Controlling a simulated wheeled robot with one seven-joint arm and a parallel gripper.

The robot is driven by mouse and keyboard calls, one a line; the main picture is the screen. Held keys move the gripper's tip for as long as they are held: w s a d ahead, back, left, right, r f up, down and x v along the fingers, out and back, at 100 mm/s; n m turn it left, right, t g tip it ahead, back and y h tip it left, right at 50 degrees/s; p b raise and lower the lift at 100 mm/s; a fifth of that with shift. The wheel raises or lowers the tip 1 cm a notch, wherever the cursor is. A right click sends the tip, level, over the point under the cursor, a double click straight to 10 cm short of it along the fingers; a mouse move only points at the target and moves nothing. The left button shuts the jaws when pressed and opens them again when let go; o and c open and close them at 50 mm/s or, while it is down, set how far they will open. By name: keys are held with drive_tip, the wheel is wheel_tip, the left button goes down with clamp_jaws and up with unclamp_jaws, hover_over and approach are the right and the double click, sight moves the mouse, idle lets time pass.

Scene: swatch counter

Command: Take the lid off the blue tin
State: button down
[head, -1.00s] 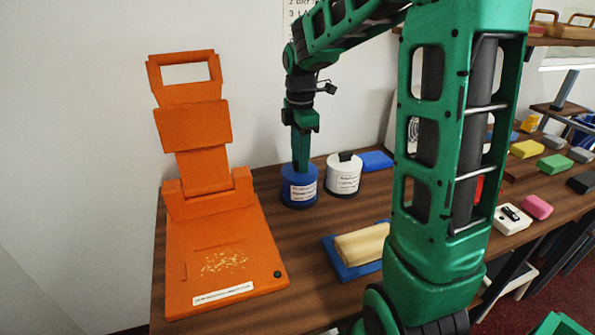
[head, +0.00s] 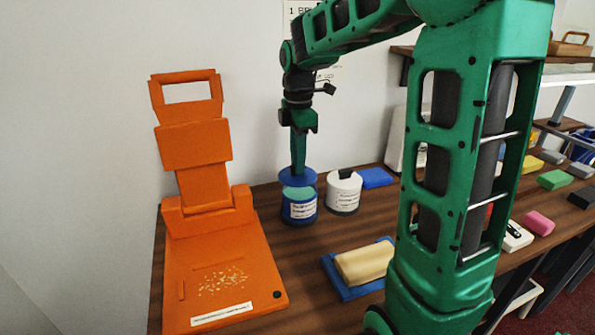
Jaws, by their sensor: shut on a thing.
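The blue tin (head: 299,211) stands upright on the wooden counter, with a white label on its front. Its top is open and pale green shows inside. The blue lid (head: 297,178) is a flat disc just above the tin, apart from it at the front. My gripper (head: 297,168) points down and is shut on the lid, holding it over the tin. The lid's knob or grip point is hidden by the fingers.
A white tin (head: 343,193) with a dark top stands close on the right. A blue block (head: 376,178) lies behind it. An orange press (head: 215,262) stands at the left. A cream block on a blue base (head: 364,264) lies in front.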

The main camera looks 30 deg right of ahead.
drive_tip(key=s+a+r, duration=0.4)
drive_tip(key=a+r, duration=0.2)
drive_tip(key=a, duration=0.3)
drive_tip(key=shift+s+a+r, duration=0.15)
drive_tip(key=shift+s+a, duration=0.05)
drive_tip(key=shift+a, duration=0.2)
drive_tip(key=shift+s, duration=0.1)
